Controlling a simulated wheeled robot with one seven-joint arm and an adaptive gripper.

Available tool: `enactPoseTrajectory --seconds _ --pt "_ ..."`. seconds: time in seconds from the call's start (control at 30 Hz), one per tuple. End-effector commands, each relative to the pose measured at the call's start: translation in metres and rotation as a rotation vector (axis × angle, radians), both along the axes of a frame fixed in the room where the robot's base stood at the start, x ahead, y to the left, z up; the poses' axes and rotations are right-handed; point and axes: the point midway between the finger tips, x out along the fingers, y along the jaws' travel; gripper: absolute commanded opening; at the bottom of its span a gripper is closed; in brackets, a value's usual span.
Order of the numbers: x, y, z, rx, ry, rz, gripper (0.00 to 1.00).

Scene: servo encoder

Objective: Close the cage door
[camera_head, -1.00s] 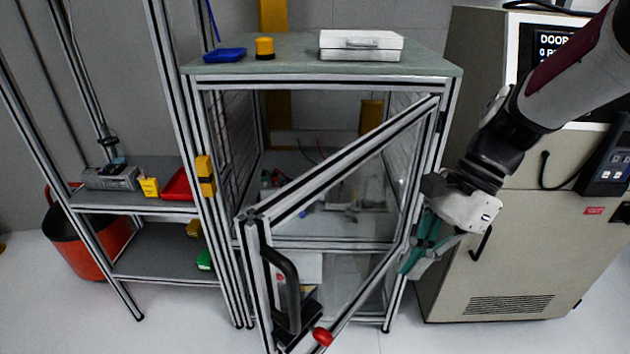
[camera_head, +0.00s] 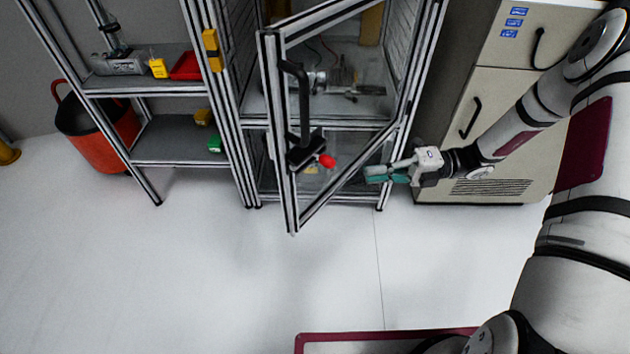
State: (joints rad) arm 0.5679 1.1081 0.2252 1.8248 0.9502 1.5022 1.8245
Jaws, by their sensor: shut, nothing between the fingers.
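The cage (camera_head: 243,150) is an aluminium-profile frame with clear panels. Its door (camera_head: 296,215) stands open, swung out toward me, with its hinge side at the right of the cage front. The door carries a black handle (camera_head: 303,108) and a red knob (camera_head: 327,161) near its free edge, at the left. My gripper (camera_head: 368,174) has teal fingers and is shut and empty. It is at the right, by the lower part of the door, pointing left. In this view its fingertips overlap the clear door panel; I cannot tell whether they touch it.
A shelf rack (camera_head: 140,88) with small coloured boxes stands left of the cage, and a red bucket (camera_head: 103,138) is behind it. A beige cabinet (camera_head: 490,130) stands at the right behind my arm. The white floor (camera_head: 230,270) in front is clear.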

Motion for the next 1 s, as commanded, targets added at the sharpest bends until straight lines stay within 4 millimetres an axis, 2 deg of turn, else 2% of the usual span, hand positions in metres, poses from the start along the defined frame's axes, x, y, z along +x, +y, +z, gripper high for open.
enactPoseTrajectory --seconds 0.13,0.27,0.73,1.0 --pt "0.003 0.001 -0.006 0.025 0.045 -0.022 0.0" --pt "0.001 0.013 -0.005 0.026 0.046 -0.02 0.0" --pt "-0.008 0.1 -0.004 0.025 0.045 -0.019 0.0" --pt "0.014 0.125 -0.006 0.023 0.041 -0.02 0.0"
